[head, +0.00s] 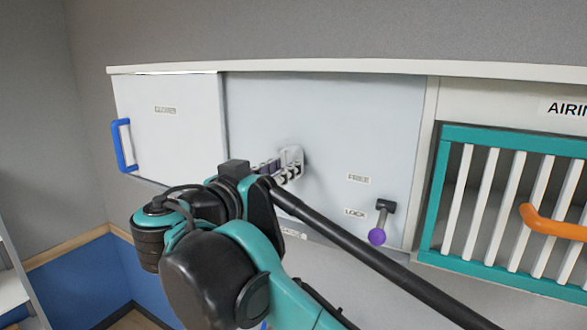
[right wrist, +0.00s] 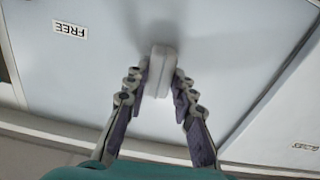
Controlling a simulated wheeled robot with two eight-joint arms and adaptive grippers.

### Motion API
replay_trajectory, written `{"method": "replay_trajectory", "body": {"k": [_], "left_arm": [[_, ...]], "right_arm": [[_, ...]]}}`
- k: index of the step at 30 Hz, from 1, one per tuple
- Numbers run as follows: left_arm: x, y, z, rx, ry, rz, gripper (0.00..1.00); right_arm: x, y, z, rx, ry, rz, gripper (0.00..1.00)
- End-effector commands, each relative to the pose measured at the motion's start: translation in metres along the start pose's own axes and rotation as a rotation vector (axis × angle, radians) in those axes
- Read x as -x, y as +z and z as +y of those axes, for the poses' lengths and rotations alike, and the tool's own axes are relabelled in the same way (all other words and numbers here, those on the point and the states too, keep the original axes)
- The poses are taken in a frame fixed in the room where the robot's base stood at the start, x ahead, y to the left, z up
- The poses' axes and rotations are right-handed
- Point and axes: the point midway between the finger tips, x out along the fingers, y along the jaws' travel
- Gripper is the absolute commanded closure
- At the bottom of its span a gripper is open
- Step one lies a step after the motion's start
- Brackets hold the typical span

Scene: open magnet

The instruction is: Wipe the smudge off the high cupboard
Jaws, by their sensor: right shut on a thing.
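The high cupboard has a pale grey panel (head: 340,115) in the middle and a white panel (head: 170,120) with a blue handle (head: 124,146) at the left. My right gripper (head: 279,171) is up at the grey panel. In the right wrist view my right gripper (right wrist: 160,78) is shut on a small light grey block (right wrist: 162,62), which lies at the panel surface; whether it presses on it I cannot tell. I make out no clear smudge; the arm and gripper hide part of the panel. My left gripper is not in view.
A lever with a purple knob (head: 377,237) hangs downward at the panel's lower right, near labels FREE (head: 358,179) and LOCK (head: 355,213). A teal-framed rack (head: 440,190) with white bars and an orange handle (head: 550,222) stands right of it. Upper panel is clear.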

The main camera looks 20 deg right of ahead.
Motion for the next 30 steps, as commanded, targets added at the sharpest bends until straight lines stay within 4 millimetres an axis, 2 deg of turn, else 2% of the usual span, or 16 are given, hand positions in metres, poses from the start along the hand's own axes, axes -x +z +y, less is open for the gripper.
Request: {"method": "replay_trajectory", "body": {"k": [3,11,21,30], "left_arm": [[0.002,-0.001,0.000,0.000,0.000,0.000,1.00],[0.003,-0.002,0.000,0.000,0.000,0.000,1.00],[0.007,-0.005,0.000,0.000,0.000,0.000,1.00],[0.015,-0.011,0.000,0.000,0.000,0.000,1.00]], "right_arm": [[0.000,-0.001,-0.011,0.000,0.000,0.000,0.98],[0.000,-0.002,-0.021,0.000,-0.001,0.000,0.98],[0.000,-0.004,-0.050,0.000,0.000,0.000,0.98],[0.000,-0.014,-0.049,0.000,0.000,0.000,0.98]]}}
